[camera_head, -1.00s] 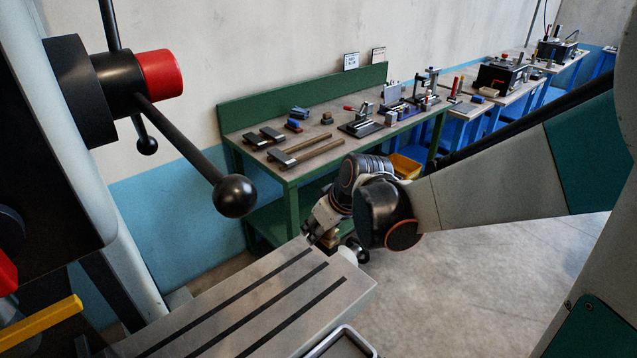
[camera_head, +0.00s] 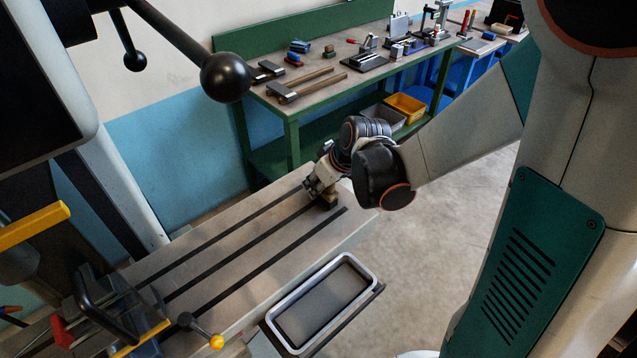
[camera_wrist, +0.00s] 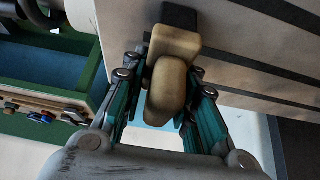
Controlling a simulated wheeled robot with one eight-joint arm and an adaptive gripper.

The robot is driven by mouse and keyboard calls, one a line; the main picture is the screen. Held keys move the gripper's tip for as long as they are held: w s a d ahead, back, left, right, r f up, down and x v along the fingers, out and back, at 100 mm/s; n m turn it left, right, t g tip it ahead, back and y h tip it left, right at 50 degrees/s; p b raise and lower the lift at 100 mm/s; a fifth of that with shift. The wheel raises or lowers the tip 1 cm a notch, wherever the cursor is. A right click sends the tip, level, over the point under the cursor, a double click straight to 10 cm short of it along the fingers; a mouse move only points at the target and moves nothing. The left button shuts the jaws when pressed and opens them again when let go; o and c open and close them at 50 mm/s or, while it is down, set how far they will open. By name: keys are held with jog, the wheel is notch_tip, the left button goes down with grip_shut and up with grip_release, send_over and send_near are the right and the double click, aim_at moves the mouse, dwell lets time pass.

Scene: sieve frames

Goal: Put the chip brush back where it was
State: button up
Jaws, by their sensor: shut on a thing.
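The chip brush shows in the wrist view with a pale wooden handle (camera_wrist: 167,88), a wider wooden block and dark bristles (camera_wrist: 181,16) pointing away from my gripper. My gripper (camera_wrist: 160,112) is shut on the handle, with a finger on each side. In the head view, my gripper (camera_head: 314,189) is low at the far right end of the grey slotted machine table (camera_head: 240,240). A small tan part of the brush (camera_head: 330,197) shows just beside the fingers. I cannot tell whether the bristles touch the table.
An empty grey-rimmed tray (camera_head: 372,265) lies at the table's near side. A vise (camera_head: 120,315) is at the lower left. A black ball-ended lever (camera_head: 225,77) hangs above the table. Behind stands a green bench (camera_head: 290,108) with hammers and tools. The table's middle is clear.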

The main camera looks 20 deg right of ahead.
jog(key=o, duration=1)
jog(key=shift+f, duration=0.1)
jog(key=shift+s+d+r+p, duration=0.15)
jog(key=shift+r+p, duration=0.15)
jog(key=shift+r, duration=0.2)
jog(key=p+v, duration=0.4)
jog(key=v, duration=0.7)
jog(key=shift+s, duration=0.2)
jog(key=shift+r, duration=0.1)
jog(key=s+a+r+m+t+h+b, duration=0.1)
jog(key=s+r+m, duration=0.3)
jog(key=s, duration=0.8)
jog(key=shift+a+r+h+b, duration=0.5)
jog(key=shift+r+h+b, duration=0.15)
jog(key=shift+r, duration=0.1)
